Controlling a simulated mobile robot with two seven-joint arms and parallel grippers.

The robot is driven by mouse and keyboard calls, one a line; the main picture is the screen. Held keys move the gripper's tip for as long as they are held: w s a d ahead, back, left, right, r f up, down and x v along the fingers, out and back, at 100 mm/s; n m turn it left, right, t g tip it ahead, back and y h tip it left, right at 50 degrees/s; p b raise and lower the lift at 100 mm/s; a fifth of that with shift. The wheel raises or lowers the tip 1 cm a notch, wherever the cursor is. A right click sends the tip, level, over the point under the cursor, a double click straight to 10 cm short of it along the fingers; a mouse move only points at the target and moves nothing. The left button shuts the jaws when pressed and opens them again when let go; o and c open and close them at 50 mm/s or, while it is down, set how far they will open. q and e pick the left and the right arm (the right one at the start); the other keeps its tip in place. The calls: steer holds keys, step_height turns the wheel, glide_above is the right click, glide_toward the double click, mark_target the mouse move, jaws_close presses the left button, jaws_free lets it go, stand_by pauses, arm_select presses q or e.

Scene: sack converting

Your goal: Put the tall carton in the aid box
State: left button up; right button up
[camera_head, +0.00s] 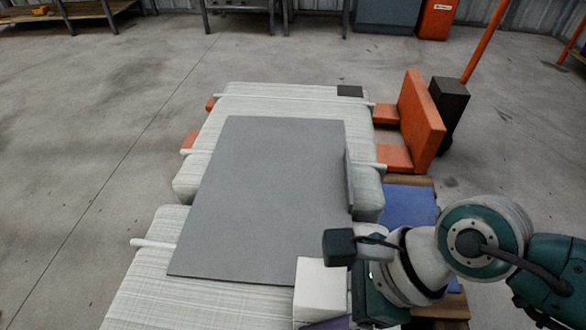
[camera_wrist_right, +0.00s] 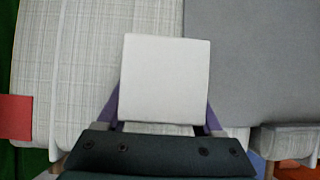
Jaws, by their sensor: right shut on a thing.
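A plain white carton (camera_head: 321,287) is at the bottom of the head view, beside my right wrist. In the right wrist view the white carton (camera_wrist_right: 166,79) shows its square face between the purple fingers. My right gripper (camera_wrist_right: 162,116) is shut on it, with a finger on either side. The carton's lower part and its height are hidden. I cannot make out the aid box in either view. My left gripper is not in view.
A large grey sheet (camera_head: 270,190) lies over pale woven bales (camera_head: 150,300), with a small upright grey panel (camera_head: 349,180) at its right edge. A small dark block (camera_head: 350,91) lies at the far end. Orange frames (camera_head: 424,120) and a blue surface (camera_head: 408,204) stand right.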

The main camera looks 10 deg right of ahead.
steer(key=shift+f, duration=0.1)
steer(key=o, duration=1.3)
steer(key=shift+o, duration=0.2)
